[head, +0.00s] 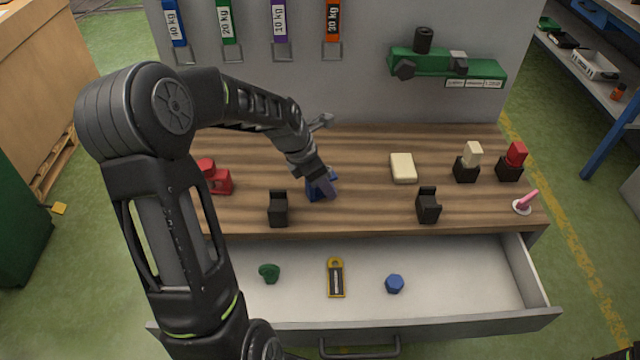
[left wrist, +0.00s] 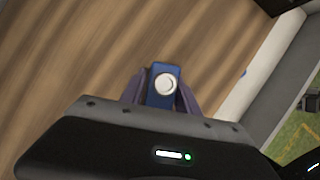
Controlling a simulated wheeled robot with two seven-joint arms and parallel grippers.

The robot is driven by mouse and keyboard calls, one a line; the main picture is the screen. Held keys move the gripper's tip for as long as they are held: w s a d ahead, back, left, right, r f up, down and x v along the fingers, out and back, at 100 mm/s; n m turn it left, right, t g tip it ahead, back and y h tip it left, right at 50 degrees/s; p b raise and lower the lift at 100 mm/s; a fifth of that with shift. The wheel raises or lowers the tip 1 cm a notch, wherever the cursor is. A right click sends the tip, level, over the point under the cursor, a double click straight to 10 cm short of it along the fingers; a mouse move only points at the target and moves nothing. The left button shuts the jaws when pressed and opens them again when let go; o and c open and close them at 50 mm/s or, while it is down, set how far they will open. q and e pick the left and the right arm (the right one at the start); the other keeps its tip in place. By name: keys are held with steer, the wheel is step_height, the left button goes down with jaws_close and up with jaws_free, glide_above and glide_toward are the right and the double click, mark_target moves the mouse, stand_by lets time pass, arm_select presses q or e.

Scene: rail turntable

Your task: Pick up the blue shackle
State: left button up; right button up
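The blue shackle (head: 313,192) is at the middle of the wooden bench top, partly hidden behind my left gripper (head: 325,190). In the left wrist view the blue shackle (left wrist: 163,76) shows a blue face with a round pale spot. Whether the shackle touches the bench is hidden.
Black holders (head: 278,208) and (head: 428,205) stand either side. A red shackle-like piece (head: 217,180) lies left and a cream block (head: 403,168) right. The open drawer (head: 440,262) in front holds a green piece, a yellow-framed tool and a blue nut. A green device hangs behind.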

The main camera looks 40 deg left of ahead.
arm_select(q)
jaws_close()
stand_by(0.5)
step_height(320, 180, up, 10)
steer(key=shift+r, duration=0.1)
stand_by(0.4)
stand_by(0.4)
